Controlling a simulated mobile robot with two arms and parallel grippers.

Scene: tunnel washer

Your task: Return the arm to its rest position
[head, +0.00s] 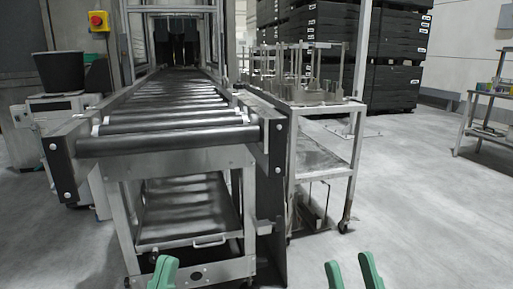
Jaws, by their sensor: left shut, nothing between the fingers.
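My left gripper (163,273) shows as green fingertips at the bottom edge of the head view, in front of the roller conveyor's lower frame. Its fingers are together with nothing between them. My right gripper (353,272) shows as two green fingertips at the bottom edge, right of the middle. They stand apart with bare floor behind them, so it is open and empty. Both arms are out of view below the picture.
A roller conveyor (168,140) runs back into the washer tunnel. A metal cart (325,158) stands close at its right. Black stacked crates (395,85) stand behind, a small table (487,95) at far right. The floor at right is clear.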

